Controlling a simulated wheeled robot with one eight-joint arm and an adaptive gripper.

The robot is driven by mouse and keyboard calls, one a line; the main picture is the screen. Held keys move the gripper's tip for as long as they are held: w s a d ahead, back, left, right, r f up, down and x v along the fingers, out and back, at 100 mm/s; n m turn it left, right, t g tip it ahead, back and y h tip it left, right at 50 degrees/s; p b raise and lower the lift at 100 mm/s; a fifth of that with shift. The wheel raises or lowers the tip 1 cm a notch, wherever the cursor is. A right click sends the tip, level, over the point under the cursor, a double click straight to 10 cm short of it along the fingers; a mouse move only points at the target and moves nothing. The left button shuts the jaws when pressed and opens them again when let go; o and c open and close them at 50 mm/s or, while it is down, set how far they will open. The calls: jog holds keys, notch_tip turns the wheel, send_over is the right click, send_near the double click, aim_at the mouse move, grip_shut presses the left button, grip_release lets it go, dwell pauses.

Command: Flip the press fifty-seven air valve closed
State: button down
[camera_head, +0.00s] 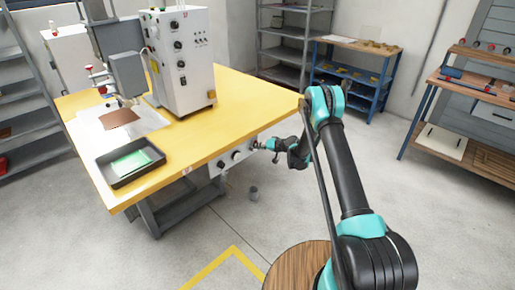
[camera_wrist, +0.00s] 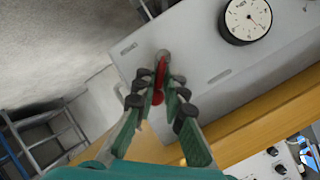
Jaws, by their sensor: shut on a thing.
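The air valve's red lever handle (camera_wrist: 160,80) shows in the wrist view, on a round metal fitting on a light grey panel (camera_wrist: 200,60). My gripper (camera_wrist: 159,88) is shut on the red lever, with a finger on each side of it. The lever lies roughly along the fingers and its lower end shows between them. In the head view my gripper (camera_head: 260,145) is at the grey panel (camera_head: 232,158) under the yellow table's front edge, and the lever is hidden there.
A round gauge (camera_wrist: 248,18) sits on the panel beside the valve. The yellow table (camera_head: 215,125) overhangs the panel and holds a white press machine (camera_head: 185,65) and a black tray (camera_head: 112,177). Open floor lies to the right.

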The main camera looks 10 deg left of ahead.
jog(key=shift+s+a+r+n+t+h, duration=0.1)
jog(key=shift+s+a+n+t+h, duration=0.2)
jog(key=shift+n+t+h, duration=0.4)
jog(key=shift+s+a+r+n+t+h, duration=0.15)
jog(key=shift+s+n+t+h, duration=0.25)
jog(key=shift+n, duration=0.65)
jog(key=shift+s+a+r+n+t+h, duration=0.1)
jog(key=shift+s+a+n+t+h, duration=0.15)
jog(key=shift+n+t, duration=0.55)
jog(key=c, duration=1.6)
grip_release()
